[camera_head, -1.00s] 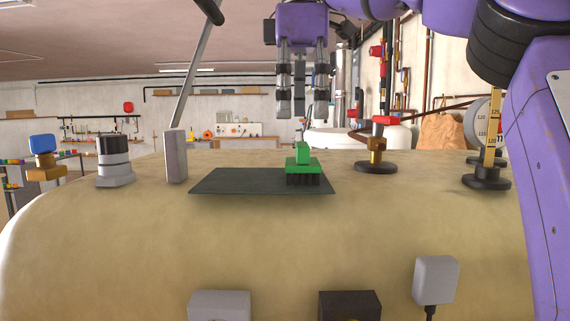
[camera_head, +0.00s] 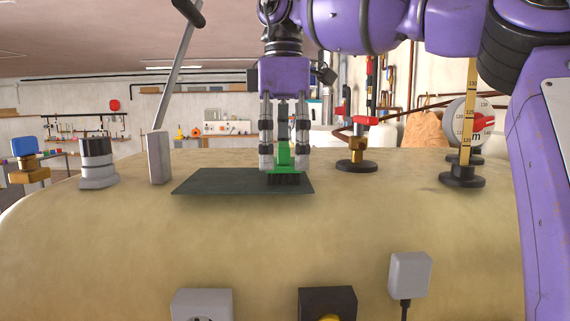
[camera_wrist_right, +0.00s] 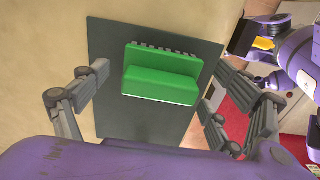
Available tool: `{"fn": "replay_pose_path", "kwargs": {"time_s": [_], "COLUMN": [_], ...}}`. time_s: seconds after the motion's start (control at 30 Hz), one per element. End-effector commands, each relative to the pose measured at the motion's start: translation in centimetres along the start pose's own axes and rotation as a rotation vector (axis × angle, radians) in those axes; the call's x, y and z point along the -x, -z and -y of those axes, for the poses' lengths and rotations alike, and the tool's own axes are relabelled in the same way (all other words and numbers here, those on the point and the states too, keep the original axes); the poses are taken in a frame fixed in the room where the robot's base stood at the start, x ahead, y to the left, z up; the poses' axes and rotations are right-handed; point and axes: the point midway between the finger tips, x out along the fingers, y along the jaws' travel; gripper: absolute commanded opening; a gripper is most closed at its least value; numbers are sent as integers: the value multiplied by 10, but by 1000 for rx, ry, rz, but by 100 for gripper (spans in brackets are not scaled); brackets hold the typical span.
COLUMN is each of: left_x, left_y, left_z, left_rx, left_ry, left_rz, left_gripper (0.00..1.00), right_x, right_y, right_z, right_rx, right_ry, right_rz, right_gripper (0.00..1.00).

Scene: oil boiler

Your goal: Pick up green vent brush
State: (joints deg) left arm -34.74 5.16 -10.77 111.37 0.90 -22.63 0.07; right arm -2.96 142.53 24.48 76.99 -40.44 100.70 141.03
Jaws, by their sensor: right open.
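The green vent brush (camera_head: 284,170) stands bristles down on the dark mat (camera_head: 215,181) on top of the tan boiler body. It also shows in the right wrist view (camera_wrist_right: 162,74), with its green handle block facing the camera. My right gripper (camera_head: 284,166) is open and points down over the brush. Its fingers are on either side of the handle. In the right wrist view the fingers (camera_wrist_right: 165,95) stand wide apart with the brush between them, and I see no contact.
A grey lever (camera_head: 158,155) and a grey-black cap (camera_head: 97,162) stand left of the mat. A red-handled brass valve (camera_head: 356,150) and a yellow gauge stick (camera_head: 465,125) stand to the right. Grey and black boxes (camera_head: 410,275) are on the boiler's front.

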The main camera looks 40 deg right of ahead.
Motion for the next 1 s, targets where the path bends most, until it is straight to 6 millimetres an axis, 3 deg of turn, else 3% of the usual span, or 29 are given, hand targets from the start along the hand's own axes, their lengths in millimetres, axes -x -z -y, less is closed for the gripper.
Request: {"fn": "replay_pose_path", "kwargs": {"time_s": [0.07, 0.4, 0.77, 1.0], "left_x": [0, 0, -1, -3], "left_y": [-1, -2, -5, -14], "left_z": [0, 0, 0, 0], "left_rx": [0, -1, -1, -4], "left_ry": [0, 0, -1, 1], "left_rz": [3, 4, 8, 21], "left_gripper": [40, 40, 40, 40], "right_x": [0, 0, 3, 22], "right_y": [0, 0, 0, 2], "right_z": [0, 0, -1, -2], "right_rx": [0, 0, -1, -1], "right_ry": [0, 0, 1, 0], "right_rz": [1, 1, 2, 2], "right_gripper": [84, 40, 39, 39]}}
